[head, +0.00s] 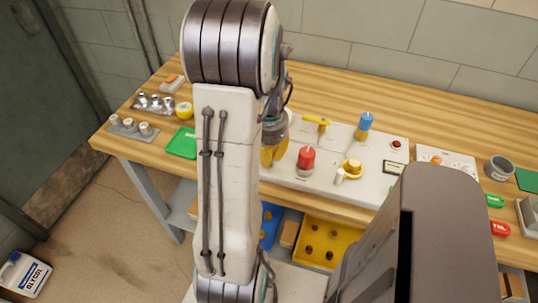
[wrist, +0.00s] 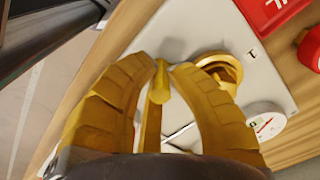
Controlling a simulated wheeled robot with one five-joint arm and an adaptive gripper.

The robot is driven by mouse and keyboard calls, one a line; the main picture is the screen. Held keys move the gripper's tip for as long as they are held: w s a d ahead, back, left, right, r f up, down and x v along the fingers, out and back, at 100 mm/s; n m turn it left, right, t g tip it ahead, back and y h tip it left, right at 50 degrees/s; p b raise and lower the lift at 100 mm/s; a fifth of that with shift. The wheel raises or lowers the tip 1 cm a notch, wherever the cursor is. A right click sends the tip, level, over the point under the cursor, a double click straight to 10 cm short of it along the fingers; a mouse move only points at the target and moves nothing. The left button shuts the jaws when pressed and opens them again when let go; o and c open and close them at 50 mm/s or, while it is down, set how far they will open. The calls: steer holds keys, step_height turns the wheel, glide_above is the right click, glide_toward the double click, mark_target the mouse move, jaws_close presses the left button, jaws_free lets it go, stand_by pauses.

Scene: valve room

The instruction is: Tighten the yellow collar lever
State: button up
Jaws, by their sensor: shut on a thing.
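In the wrist view my gripper (wrist: 164,72) has its two yellow fingers closed around a narrow yellow lever (wrist: 151,122), held upright in the picture between them. A round yellow fitting (wrist: 222,66) stands on the pale panel (wrist: 195,25) just right of the fingertips; whether the lever joins it is hidden. In the head view my gripper (head: 273,150) is low at the left end of the white panel (head: 322,184), mostly behind my arm, and the held lever is hidden. Another yellow lever (head: 316,121) and a yellow knob with a pale handle (head: 351,168) show on the panel.
A red knob (head: 306,158) and a blue handle (head: 365,123) stand up from the panel near my gripper. A gauge (wrist: 266,122) lies right of the fingers. A green tray (head: 182,143) is left on the wooden bench; a grey mug (head: 499,168) is right. The bench's back is clear.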

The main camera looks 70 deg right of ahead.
steer(key=shift+w+a, duration=0.1)
jaws_close()
steer(key=shift+w+a+f+m+b, duration=0.15)
steer(key=shift+w+m+b, duration=0.25)
steer(key=shift+m, duration=0.5)
steer(key=w+m, duration=0.2)
steer(key=m, duration=0.1)
steer(key=shift+a+m, duration=0.25)
steer(key=shift+m, duration=0.05)
steer(key=w+m, duration=0.1)
steer(key=m, duration=0.2)
steer(key=shift+w+d+b, duration=0.1)
steer(key=shift+w+b, duration=0.25)
steer(key=shift+b, duration=0.05)
steer(key=shift+w+d+m, duration=0.15)
steer(key=shift+w+m, duration=0.25)
steer(key=shift+m, duration=0.45)
steer(key=shift+w+d+m, duration=0.15)
steer(key=shift+w+m, duration=0.2)
steer(key=shift+m, duration=0.5)
steer(key=o, duration=0.8)
jaws_free()
steer(key=shift+d, duration=0.1)
